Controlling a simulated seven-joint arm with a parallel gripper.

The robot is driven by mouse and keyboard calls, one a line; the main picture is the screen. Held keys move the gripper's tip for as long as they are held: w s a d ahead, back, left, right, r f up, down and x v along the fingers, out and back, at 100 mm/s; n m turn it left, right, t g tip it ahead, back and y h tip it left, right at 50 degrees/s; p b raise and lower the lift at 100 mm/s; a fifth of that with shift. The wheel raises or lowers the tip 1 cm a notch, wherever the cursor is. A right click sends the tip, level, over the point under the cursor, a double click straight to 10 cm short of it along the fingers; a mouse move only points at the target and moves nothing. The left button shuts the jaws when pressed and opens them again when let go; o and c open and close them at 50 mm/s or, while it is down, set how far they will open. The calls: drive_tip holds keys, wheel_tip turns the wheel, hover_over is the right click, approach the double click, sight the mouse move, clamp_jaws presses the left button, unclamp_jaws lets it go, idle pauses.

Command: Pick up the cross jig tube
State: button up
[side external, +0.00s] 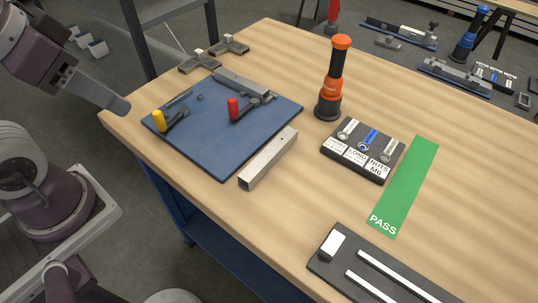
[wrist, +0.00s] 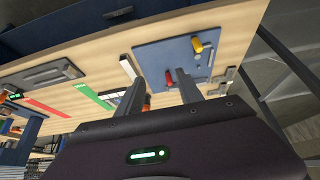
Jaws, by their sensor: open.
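A loose grey square tube (side external: 268,158) lies on the wooden table along the right edge of a blue jig board (side external: 210,155). It also shows as a pale bar in the wrist view (wrist: 127,67), beside the board there (wrist: 150,62). A second grey bar (side external: 240,84) lies on the far part of the board; I cannot tell which of the two is the cross jig tube. My gripper (side external: 117,104) is open and empty, beyond the table's left edge and above its height. Both fingers show apart in the wrist view (wrist: 161,82).
Red (side external: 234,108) and yellow (side external: 159,120) clamp handles rise from the board. An orange-and-black tool (side external: 333,80) stands upright behind the tube. A labelled black block (side external: 362,151), a green PASS strip (side external: 405,188) and a dark tray (side external: 345,278) lie to the right. Metal brackets (side external: 229,46) sit behind the board.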

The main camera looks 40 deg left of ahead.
drive_tip(key=shift+o, duration=0.3)
drive_tip(key=shift+o, duration=0.8)
drive_tip(key=g, duration=0.6)
hover_over(275, 146)
drive_tip(key=f, duration=1.4)
drive_tip(key=shift+w+a+f, duration=0.1)
drive_tip(key=shift+w+f, duration=0.05)
drive_tip(key=shift+w, duration=0.25)
drive_tip(key=f, duration=0.7)
drive_tip(key=shift+s+f, duration=0.1)
drive_tip(key=shift+s, duration=0.25)
clamp_jaws()
